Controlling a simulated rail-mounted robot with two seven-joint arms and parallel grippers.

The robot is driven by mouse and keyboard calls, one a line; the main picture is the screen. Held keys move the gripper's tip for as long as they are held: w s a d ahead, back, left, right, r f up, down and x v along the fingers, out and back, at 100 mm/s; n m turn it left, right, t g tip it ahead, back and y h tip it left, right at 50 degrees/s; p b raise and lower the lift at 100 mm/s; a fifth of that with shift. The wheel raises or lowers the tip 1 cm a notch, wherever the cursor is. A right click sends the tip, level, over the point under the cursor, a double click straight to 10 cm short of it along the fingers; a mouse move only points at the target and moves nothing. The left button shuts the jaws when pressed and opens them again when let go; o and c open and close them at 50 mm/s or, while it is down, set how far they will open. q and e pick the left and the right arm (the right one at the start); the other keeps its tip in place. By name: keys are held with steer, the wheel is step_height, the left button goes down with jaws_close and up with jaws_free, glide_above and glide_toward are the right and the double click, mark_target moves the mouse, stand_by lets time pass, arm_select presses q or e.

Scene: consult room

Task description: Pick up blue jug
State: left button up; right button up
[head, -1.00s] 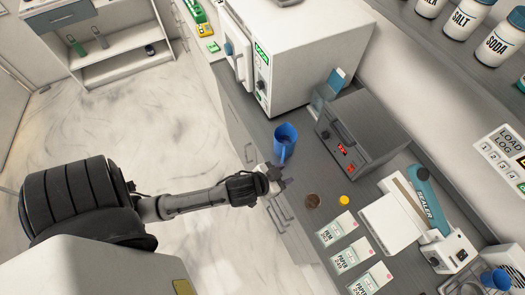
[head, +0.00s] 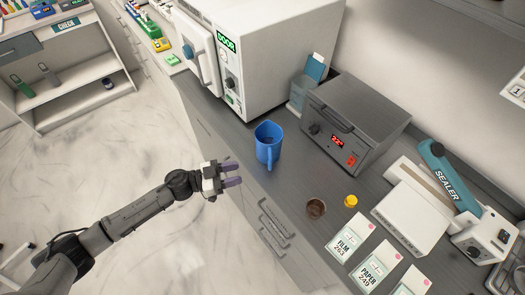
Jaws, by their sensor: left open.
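The blue jug (head: 267,141) stands upright on the grey counter (head: 237,135), near its front edge. Its handle faces the lower side of the picture, towards me. My left gripper (head: 232,175) is left of and below the jug in the head view, at the counter's front edge. Its two dark fingers are apart and empty, pointing right, and there is a gap between them and the jug. My right gripper is not in view.
A white oven-like device (head: 262,50) stands behind the jug. A grey box with a red display (head: 350,125) is to its right. A brown round dish (head: 316,208), a yellow cap (head: 351,201), printed packets (head: 351,238) and a sealer (head: 436,185) lie further right.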

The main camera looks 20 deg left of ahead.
mark_target(270, 163)
arm_select(q)
steer(key=shift+r+x, duration=0.2)
steer(key=shift+x, duration=2.75)
steer(key=shift+r+x, duration=0.15)
steer(key=shift+x, duration=2.85)
jaws_close()
